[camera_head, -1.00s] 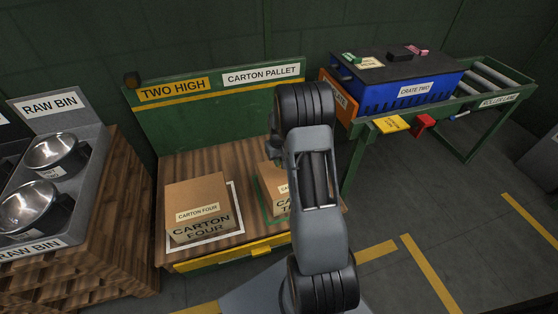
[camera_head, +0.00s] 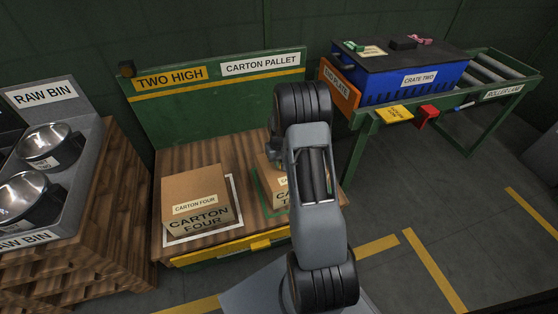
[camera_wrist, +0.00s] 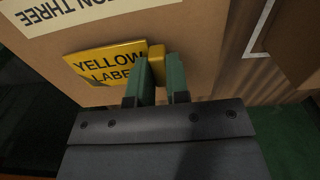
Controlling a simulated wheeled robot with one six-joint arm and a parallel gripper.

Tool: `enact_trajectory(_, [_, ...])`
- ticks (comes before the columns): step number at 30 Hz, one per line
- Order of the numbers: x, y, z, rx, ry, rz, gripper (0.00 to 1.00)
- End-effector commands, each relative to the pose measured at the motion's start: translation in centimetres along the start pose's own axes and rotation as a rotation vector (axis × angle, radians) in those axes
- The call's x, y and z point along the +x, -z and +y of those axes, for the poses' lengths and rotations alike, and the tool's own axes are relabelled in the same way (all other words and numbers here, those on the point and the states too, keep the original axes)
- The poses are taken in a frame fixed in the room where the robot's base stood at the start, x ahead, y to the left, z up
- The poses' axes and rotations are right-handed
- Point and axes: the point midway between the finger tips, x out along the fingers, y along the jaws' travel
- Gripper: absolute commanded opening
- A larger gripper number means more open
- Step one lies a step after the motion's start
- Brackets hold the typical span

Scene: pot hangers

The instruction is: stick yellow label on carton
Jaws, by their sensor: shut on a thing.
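The yellow label (camera_wrist: 100,66) is a flat yellow piece reading "YELLOW LABEL", with a yellow tab (camera_wrist: 157,62) at its right side. My gripper (camera_wrist: 161,68) is shut on that tab between its two green fingers. The label lies at the face of a brown carton (camera_wrist: 190,22) whose printed sign ends in "ON THREE". I cannot tell whether it touches the carton. In the head view a carton (camera_head: 267,168) stands on the right of the pallet, partly hidden by my arm. The label and my gripper's fingertips are hidden there.
Carton four (camera_head: 195,193) stands left on the pallet, inside a white outline. The pallet's green back board (camera_head: 210,115) rises behind. A raw bin (camera_head: 60,100) with metal bowls is at the left. A blue crate (camera_head: 412,84) sits on the roller lane (camera_head: 500,95).

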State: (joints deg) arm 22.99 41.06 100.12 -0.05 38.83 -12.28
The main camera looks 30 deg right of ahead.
Motion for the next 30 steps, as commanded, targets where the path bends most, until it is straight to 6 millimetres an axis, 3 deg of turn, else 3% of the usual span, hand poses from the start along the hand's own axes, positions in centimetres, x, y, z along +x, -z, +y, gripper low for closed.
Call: enact_trajectory(30, [0.92, 0.02, 0.01, 0.000, 0.000, 0.001, 0.00])
